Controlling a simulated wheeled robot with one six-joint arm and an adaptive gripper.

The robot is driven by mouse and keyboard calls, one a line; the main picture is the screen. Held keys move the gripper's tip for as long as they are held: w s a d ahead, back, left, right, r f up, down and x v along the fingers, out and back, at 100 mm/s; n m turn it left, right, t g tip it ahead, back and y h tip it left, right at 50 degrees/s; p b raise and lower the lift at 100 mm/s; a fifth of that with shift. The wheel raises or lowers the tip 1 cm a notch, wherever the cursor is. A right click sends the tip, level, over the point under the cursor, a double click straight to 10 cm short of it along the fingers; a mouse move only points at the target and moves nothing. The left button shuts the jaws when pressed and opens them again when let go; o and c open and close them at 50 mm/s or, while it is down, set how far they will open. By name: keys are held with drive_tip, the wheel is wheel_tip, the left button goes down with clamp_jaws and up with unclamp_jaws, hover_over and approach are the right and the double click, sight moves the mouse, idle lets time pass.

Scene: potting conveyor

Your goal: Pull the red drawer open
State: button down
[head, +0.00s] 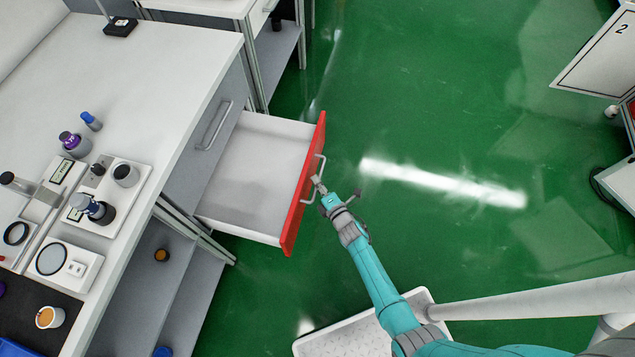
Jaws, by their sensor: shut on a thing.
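The red drawer (291,222) stands pulled well out from under the white bench. Its red front faces right and its pale inside (245,170) looks empty. A metal bar handle (321,167) sits on the red front. My gripper (317,184) is shut on this handle, with my teal arm reaching up to it from the lower right. The fingertips are small here and partly hide the handle's lower part.
The white bench top (150,65) carries bottles, jars and small devices at left. Open shelves (150,290) lie below. Green floor (430,120) right of the drawer is clear. A white cabinet (605,55) stands at upper right.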

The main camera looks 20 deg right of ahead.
drive_tip(key=shift+s+d, duration=0.1)
drive_tip(key=c, duration=1.2)
unclamp_jaws()
drive_tip(key=s+d+r, duration=0.1)
drive_tip(key=s, duration=1)
drive_tip(key=shift+s+d+r, duration=0.35)
